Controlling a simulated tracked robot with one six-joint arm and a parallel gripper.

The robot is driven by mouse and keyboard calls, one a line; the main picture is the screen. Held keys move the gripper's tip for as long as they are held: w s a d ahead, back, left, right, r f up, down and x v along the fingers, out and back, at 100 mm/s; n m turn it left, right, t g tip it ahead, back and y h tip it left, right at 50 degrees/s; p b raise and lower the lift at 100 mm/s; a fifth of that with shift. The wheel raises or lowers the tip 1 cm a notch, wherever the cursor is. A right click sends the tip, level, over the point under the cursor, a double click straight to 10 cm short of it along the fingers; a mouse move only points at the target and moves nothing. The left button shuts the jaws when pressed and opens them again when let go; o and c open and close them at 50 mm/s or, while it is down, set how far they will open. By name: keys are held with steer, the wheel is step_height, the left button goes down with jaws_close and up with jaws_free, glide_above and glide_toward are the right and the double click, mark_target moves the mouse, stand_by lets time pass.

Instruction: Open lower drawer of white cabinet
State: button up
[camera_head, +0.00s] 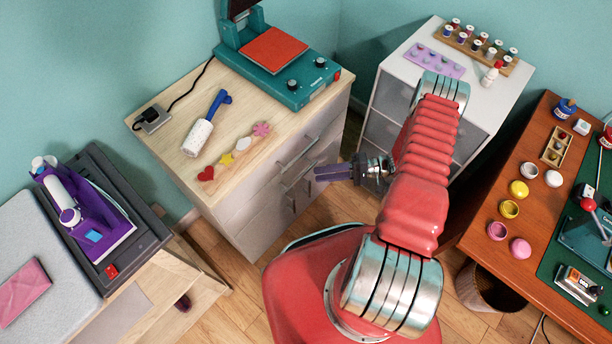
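A white-fronted cabinet (258,222) with a light wood top stands left of centre, its drawer face turned to the lower right. An upper bar handle (297,153) and another handle (297,180) below it show on that face. A second cabinet (420,62), with a white top and grey drawer fronts, stands at the upper right, partly hidden by my arm. My gripper (320,173) points left at the wood-topped cabinet's drawer face, close to the handles. Its purple fingers lie near each other; whether they touch a handle or have a gap between them is unclear.
A teal heat press (280,85), a lint roller (197,137) and small shapes lie on the wood top. An orange-brown desk (505,250) and a waste bin (480,290) stand at the right. An ironing table (45,225) is at the left. Some floor before the drawers is free.

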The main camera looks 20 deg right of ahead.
steer(key=r+x, duration=0.1)
steer(key=x, duration=0.5)
steer(key=shift+a+f, duration=0.2)
steer(key=shift+f, duration=0.3)
steer(key=shift+c, duration=0.3)
jaws_close()
